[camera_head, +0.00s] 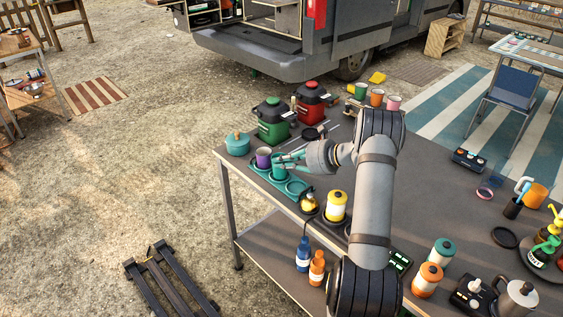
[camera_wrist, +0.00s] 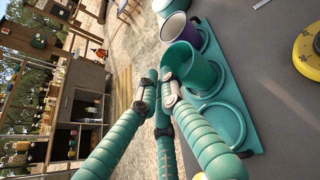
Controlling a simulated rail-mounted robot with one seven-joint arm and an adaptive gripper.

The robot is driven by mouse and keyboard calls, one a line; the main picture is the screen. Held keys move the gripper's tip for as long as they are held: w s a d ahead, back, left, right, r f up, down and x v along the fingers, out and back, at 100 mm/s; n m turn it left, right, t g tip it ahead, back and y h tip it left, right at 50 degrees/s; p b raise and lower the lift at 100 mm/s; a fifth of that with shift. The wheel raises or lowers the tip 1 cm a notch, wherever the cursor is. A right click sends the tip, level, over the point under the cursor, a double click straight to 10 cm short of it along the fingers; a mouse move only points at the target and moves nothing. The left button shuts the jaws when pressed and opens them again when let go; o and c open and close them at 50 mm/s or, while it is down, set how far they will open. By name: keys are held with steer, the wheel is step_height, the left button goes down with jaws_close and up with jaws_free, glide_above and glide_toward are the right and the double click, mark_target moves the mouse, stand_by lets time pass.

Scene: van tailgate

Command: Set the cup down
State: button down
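A teal cup (camera_head: 279,172) is at the middle place of a teal tray (camera_head: 298,187) on the worktable. In the wrist view the teal cup (camera_wrist: 192,72) has its open mouth towards my fingers, and the tray (camera_wrist: 243,132) lies beneath it. I cannot tell whether its base touches the tray. My gripper (camera_head: 287,159) is at the cup's rim. In the wrist view my gripper's teal fingers (camera_wrist: 160,82) come close together at the rim's near edge; whether they pinch it is unclear. A purple cup (camera_head: 263,157) stands beside it at the tray's far end, and the near ring is empty.
A teal lidded pot (camera_head: 237,144), a green canister (camera_head: 273,120) and a red canister (camera_head: 310,103) stand behind the tray. A yellow-and-white container (camera_head: 336,206) and a small yellow item (camera_head: 309,202) stand to its right. The table's front edge runs close along the tray.

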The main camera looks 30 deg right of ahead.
steer(key=c, duration=1.9)
jaws_free()
steer(key=shift+f, duration=0.15)
steer(key=shift+c, duration=0.2)
steer(key=shift+r+p, duration=0.3)
steer(key=shift+r, duration=0.05)
steer(key=b+v, duration=0.2)
steer(key=v, duration=1)
steer(key=shift+f, duration=0.15)
